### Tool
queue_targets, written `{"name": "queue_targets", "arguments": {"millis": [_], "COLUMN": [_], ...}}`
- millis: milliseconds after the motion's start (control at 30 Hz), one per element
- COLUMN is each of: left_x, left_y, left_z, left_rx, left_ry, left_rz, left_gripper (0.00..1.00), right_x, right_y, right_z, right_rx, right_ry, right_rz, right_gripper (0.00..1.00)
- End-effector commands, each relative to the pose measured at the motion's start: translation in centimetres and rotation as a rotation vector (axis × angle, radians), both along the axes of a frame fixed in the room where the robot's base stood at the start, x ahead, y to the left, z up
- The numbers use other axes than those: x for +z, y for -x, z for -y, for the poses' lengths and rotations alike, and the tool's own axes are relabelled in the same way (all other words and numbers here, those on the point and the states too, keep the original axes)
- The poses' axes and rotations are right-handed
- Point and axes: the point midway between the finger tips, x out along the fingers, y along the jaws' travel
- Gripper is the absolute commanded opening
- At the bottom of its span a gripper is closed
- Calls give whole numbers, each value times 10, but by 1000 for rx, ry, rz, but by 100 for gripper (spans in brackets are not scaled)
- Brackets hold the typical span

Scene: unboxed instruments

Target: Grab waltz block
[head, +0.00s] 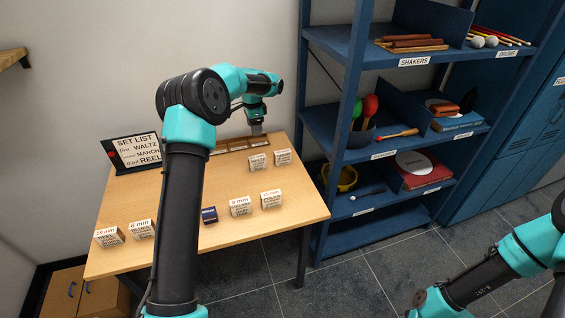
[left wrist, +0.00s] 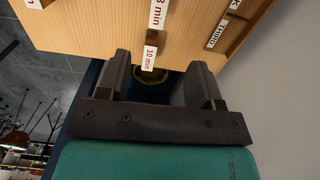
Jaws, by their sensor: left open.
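Several small white labelled blocks stand on the wooden table; I cannot read which one is the waltz block. Two stand at the back right: one block (head: 258,162) and another block (head: 283,157). My left gripper (head: 257,130) is above the table's back edge, behind these two, pointing down. In the left wrist view the open left gripper (left wrist: 151,80) has a block labelled "10 min" (left wrist: 150,57) showing beyond and between its fingertips, with nothing held. Another labelled block (left wrist: 158,14) is farther off. My right gripper is out of view.
A set list sign (head: 137,151) reads Waltz, March, Reel. A slotted wooden rack (head: 232,146) lies along the table's back, partly hidden by my left arm. More blocks (head: 241,206) and a small dark blue item (head: 209,215) stand along the front. Blue shelves (head: 340,150) rise at right.

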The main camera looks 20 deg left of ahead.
Motion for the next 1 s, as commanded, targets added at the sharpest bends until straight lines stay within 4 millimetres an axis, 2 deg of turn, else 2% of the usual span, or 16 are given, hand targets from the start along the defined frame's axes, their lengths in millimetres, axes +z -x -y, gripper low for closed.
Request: {"name": "queue_targets", "arguments": {"millis": [300,433,1000], "left_x": [-1,-9,-102], "left_y": [0,0,0], "left_z": [0,0,0], "left_rx": [0,0,1], "left_ry": [0,1,1], "left_rz": [0,-1,-2], "left_gripper": [60,60,60], "right_x": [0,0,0], "right_y": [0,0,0], "right_z": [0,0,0], "right_rx": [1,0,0], "right_ry": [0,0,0], "right_rz": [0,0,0], "right_gripper": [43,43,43]}}
